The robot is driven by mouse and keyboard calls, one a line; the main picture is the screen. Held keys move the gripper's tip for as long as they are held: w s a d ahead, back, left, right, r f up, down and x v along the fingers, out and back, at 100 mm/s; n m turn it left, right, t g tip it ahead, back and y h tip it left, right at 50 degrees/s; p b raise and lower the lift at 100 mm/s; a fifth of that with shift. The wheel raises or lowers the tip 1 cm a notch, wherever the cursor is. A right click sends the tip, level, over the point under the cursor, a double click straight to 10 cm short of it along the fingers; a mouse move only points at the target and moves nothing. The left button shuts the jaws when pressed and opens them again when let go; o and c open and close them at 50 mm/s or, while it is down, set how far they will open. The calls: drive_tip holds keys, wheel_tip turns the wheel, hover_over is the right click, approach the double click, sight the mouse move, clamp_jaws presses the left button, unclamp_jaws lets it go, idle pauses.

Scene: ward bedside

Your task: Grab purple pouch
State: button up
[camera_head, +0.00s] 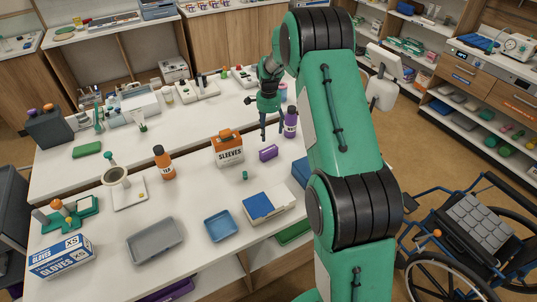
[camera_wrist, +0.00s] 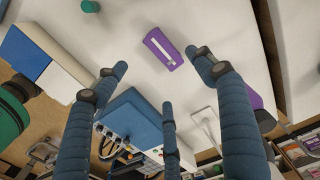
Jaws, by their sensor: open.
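The purple pouch (camera_head: 268,153) lies on the white table, right of the orange sleeves box. In the wrist view the purple pouch (camera_wrist: 162,49) shows a white stripe on its face and lies beyond the fingertips, between their lines. My gripper (camera_head: 271,134) is above the table close to the pouch, fingers pointing down. In the wrist view my gripper (camera_wrist: 160,75) has its fingers spread apart and empty; it does not touch the pouch.
A purple bottle (camera_head: 290,122) stands just right of my gripper. The orange sleeves box (camera_head: 227,148) stands left of the pouch. A small green cylinder (camera_head: 245,175) and a blue-and-white box (camera_head: 268,205) are nearer the front. Bare tabletop surrounds the pouch's front side.

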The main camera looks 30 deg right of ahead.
sight(270, 151)
drive_tip(key=shift+d+f, duration=0.1)
drive_tip(key=shift+f, duration=0.15)
drive_tip(key=shift+f, duration=0.1)
drive_tip(key=shift+f+b, duration=0.5)
drive_tip(key=shift+f, duration=3.7)
drive_tip(key=shift+d+f+b, duration=0.15)
drive_tip(key=shift+f+b, duration=0.3)
drive_tip(key=shift+f, duration=2.15)
drive_tip(key=shift+s, duration=0.1)
